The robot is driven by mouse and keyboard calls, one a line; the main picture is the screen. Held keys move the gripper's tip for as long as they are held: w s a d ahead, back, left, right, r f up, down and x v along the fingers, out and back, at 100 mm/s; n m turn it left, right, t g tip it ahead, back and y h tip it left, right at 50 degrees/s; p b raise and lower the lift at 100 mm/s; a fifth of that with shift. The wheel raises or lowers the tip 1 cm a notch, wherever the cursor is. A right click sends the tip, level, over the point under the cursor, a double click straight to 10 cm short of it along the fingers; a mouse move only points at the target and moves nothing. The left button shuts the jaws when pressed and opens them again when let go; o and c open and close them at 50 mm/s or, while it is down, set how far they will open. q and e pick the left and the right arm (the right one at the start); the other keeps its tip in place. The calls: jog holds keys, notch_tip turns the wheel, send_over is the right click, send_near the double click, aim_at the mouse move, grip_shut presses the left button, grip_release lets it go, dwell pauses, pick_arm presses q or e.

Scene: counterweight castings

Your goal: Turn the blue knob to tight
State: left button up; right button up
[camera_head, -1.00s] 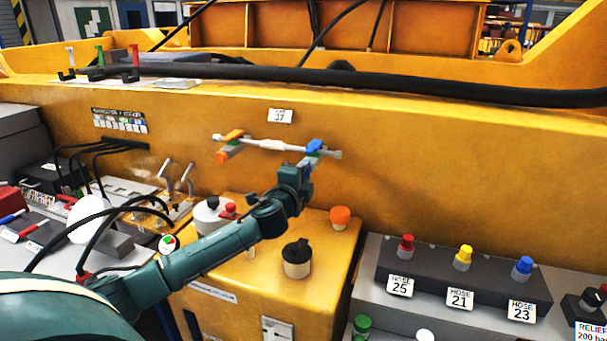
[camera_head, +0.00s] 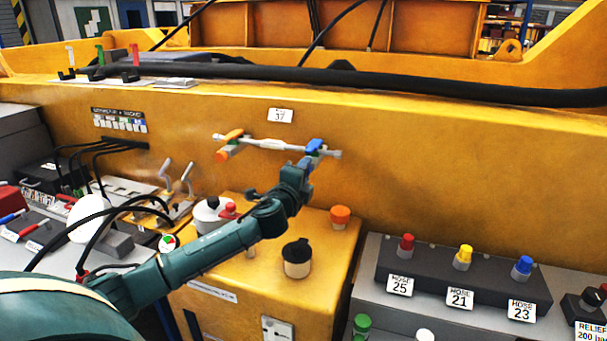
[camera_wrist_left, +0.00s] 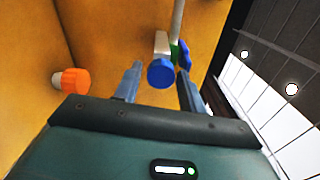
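The blue knob (camera_wrist_left: 160,73) is a round cap below a pipe fitting on the yellow wall. In the head view my left gripper hides most of it. A blue lever (camera_head: 315,146) sits above it at the right end of the pale pipe (camera_head: 275,144); the lever also shows in the left wrist view (camera_wrist_left: 184,55). My left gripper (camera_head: 305,164) reaches up to the fitting from below. In the wrist view its fingers (camera_wrist_left: 159,84) are apart, one on each side of the blue knob. I cannot tell whether they touch it. My right gripper is not in view.
An orange lever (camera_head: 233,135) and orange knob (camera_head: 222,156) sit at the pipe's left end. Below are a yellow cabinet (camera_head: 325,255) with a black-topped cap (camera_head: 297,258) and an orange cap (camera_head: 340,216). A dark block (camera_head: 450,284) carries red, yellow and blue hose caps.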

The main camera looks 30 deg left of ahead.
pick_arm(q)
jog(key=shift+o, duration=0.9)
jog(key=b+v, duration=0.2)
jog(key=v, duration=1.1)
jog(key=shift+b, duration=0.4)
